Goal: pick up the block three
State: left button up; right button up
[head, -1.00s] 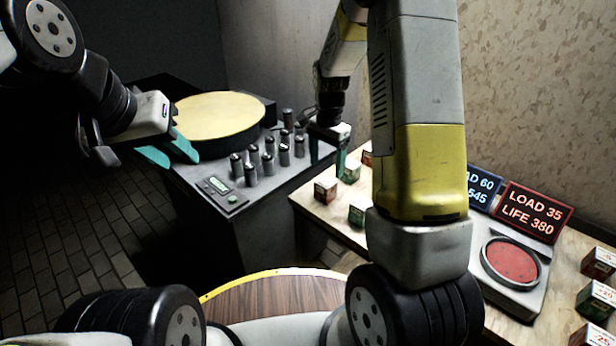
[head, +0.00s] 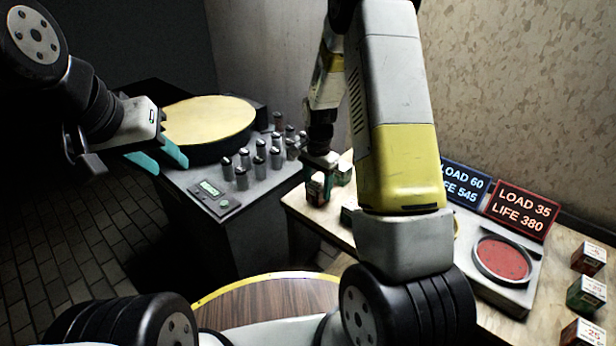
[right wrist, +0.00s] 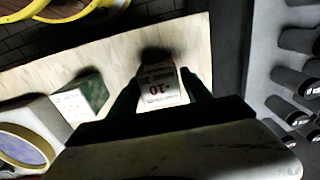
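A red-and-white block (head: 314,192) stands at the left end of the wooden table. In the right wrist view the block (right wrist: 160,86) shows the marking "-10". My right gripper (head: 317,186) is down around it, with a finger on each side. The fingers look open; whether they touch the block is unclear. A green-and-white block (head: 344,173) stands just behind, and another green block (head: 347,215) is mostly hidden by my right arm. No label visible tells which block is three.
A grey console (head: 215,208) with several dark cylinders and a yellow-topped drum (head: 205,120) stands left of the table. A red dish (head: 502,258) and lit signs (head: 522,210) lie right of my right arm. Several blocks (head: 588,258) line the table's right end.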

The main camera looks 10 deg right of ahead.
grip_shut()
jog(key=shift+r, duration=0.15)
